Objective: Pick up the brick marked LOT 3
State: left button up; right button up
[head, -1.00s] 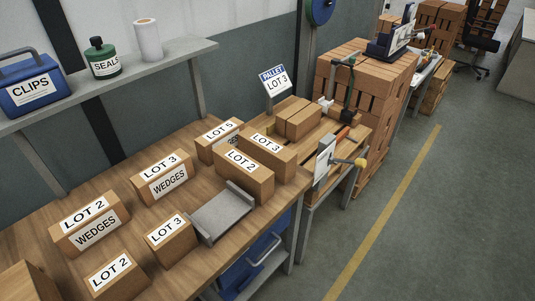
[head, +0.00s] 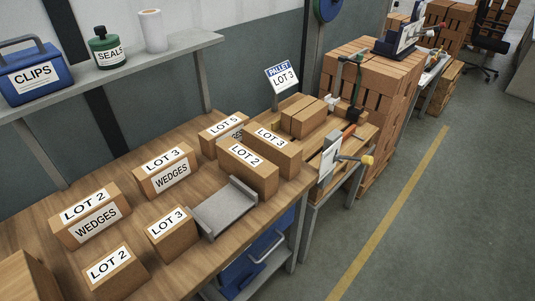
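A brown block with a LOT 3 label (head: 176,243) stands near the front of the wooden bench, left of a grey metal tray (head: 226,210). A second block labelled LOT 3 (head: 287,163) stands farther back at the bench's right end, partly behind a LOT 2 block (head: 263,180). A box labelled LOT 3 on top and WEDGES on its side (head: 150,185) stands toward the wall. Neither of my grippers is in view.
A LOT 2 WEDGES box (head: 118,226), a LOT 2 block (head: 125,284) and a LOT 5 box (head: 209,147) share the bench (head: 190,277). A PALLET LOT 3 sign (head: 282,78) stands by stacked bricks (head: 299,122). A shelf (head: 110,72) overhangs the back.

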aim_at(281, 152)
jog(key=i+l+u, duration=0.15)
jog(key=l+u, duration=0.3)
jog(key=i+l+u, duration=0.15)
jog(key=l+u, duration=0.7)
